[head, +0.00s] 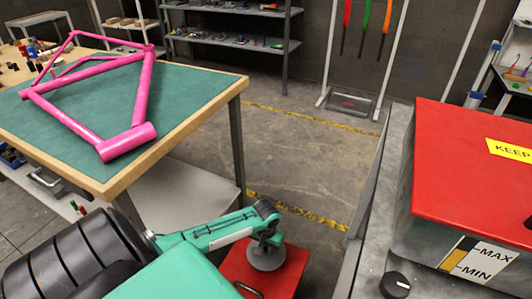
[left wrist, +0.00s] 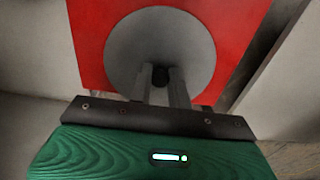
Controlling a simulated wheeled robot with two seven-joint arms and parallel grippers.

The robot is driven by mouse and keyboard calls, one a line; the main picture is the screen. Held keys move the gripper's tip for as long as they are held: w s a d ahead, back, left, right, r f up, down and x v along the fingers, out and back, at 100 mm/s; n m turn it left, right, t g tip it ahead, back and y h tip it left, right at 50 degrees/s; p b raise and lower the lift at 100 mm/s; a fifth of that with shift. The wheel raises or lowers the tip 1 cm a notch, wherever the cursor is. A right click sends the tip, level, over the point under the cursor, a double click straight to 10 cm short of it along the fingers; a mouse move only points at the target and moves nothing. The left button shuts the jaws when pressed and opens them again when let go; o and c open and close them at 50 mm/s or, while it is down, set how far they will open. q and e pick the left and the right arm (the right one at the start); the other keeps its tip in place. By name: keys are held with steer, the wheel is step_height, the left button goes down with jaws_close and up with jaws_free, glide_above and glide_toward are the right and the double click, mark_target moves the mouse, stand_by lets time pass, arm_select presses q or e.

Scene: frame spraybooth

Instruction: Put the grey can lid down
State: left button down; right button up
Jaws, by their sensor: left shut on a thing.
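The grey can lid (head: 267,258) is a flat round disc with a small dark knob. My left gripper (head: 266,222) is above it, shut on the knob. The left wrist view shows the lid (left wrist: 185,35) in front of a red surface, with the two fingers of my left gripper (left wrist: 160,82) on either side of the dark knob. I cannot tell whether the lid touches the red surface. No can shows clearly. My right gripper is not in view.
A red square surface (head: 290,275) lies under the lid, with a dark handle near it. A green-topped table (head: 190,95) with a pink bike frame (head: 75,122) stands left. A tank with a red cover (head: 450,160) stands right. Open floor (head: 300,150) lies between.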

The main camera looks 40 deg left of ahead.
mark_target(266, 248)
arm_select(q)
step_height(266, 248, down, 3)
steer(key=shift+f+b, duration=0.2)
steer(key=shift+b, duration=0.3)
steer(key=shift+f, duration=0.45)
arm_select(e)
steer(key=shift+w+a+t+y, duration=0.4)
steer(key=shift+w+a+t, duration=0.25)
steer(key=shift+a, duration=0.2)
arm_select(q)
steer(key=shift+f, duration=0.1)
steer(key=c, duration=1.3)
jaws_free()
